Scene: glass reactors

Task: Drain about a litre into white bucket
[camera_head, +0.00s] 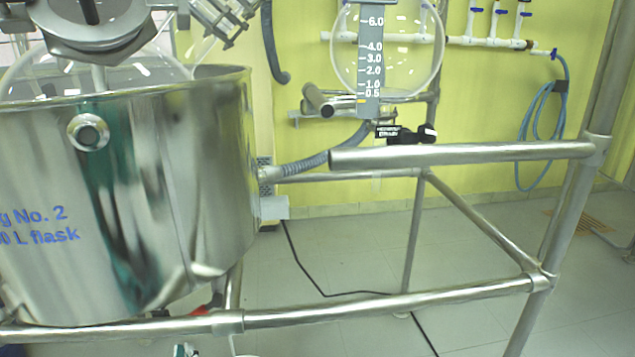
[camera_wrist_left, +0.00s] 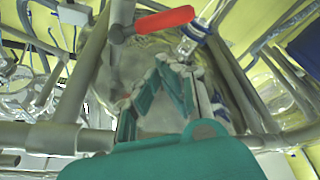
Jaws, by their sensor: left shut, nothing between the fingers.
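The steel vessel (camera_head: 170,190) with blue lettering fills the left of the head view. A red lever (camera_head: 203,309) shows partly under it, behind the front rail. In the left wrist view the red lever (camera_wrist_left: 150,23) lies just beyond my fingertips, near a pale fitting with a blue band (camera_wrist_left: 190,38). My left gripper (camera_wrist_left: 168,80), with teal pads, is shut and empty, apart from the lever. In the head view only a little of this gripper (camera_head: 183,350) shows at the bottom edge. I cannot make out the white bucket clearly. My right gripper is out of view.
A steel frame rail (camera_head: 390,307) crosses in front of the vessel's underside. A graduated glass vessel (camera_head: 405,50) with a black valve handle (camera_head: 405,135) hangs at the upper middle. A black cable (camera_head: 320,290) lies on the floor. Thick tubes (camera_wrist_left: 85,75) crowd the wrist view.

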